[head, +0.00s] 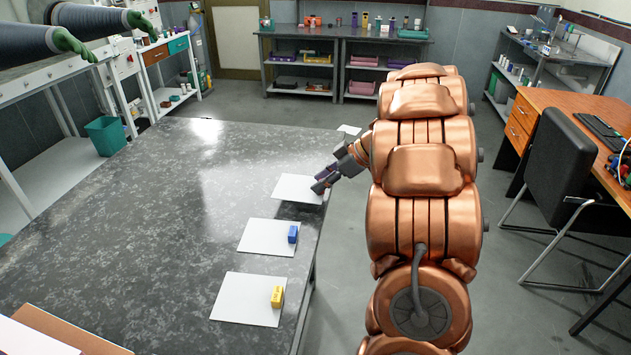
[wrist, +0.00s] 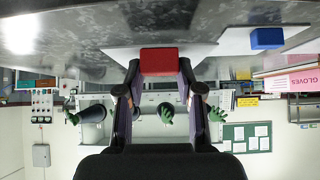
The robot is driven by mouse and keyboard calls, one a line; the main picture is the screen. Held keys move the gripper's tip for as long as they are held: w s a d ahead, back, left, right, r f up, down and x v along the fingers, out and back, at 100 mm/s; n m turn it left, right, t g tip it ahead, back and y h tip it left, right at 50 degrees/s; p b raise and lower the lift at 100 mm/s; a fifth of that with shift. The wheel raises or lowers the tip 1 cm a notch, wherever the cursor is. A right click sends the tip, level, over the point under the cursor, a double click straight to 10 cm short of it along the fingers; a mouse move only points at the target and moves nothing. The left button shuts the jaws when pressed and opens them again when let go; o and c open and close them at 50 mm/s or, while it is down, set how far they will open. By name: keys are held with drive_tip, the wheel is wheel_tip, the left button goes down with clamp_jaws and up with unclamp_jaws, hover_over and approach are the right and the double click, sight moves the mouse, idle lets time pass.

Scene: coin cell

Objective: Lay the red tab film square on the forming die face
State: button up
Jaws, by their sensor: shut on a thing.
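A small red block (wrist: 159,61) sits between the fingertips of my gripper (wrist: 160,72) in the wrist view. My gripper also shows in the head view (head: 322,183), low over the right edge of the farthest white square (head: 291,188). It is shut on the red block, which its fingers hide in the head view. In the wrist view the block lies close to the white sheet; I cannot tell whether it touches. I see no red film and no clearly recognisable forming die face.
The dark stone table (head: 150,230) also bears a white square (head: 262,238) with a blue block (head: 293,234) and a nearer white square (head: 240,300) with a yellow block (head: 277,296). A small white piece (head: 349,129) lies at the far corner.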

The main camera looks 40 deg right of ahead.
drive_tip(key=s+r+b, duration=0.1)
drive_tip(key=s+b, duration=0.2)
drive_tip(key=s, duration=0.9)
drive_tip(key=shift+s+d, duration=0.15)
drive_tip(key=shift+d, duration=0.1)
drive_tip(key=shift+r, duration=0.1)
idle(0.6)
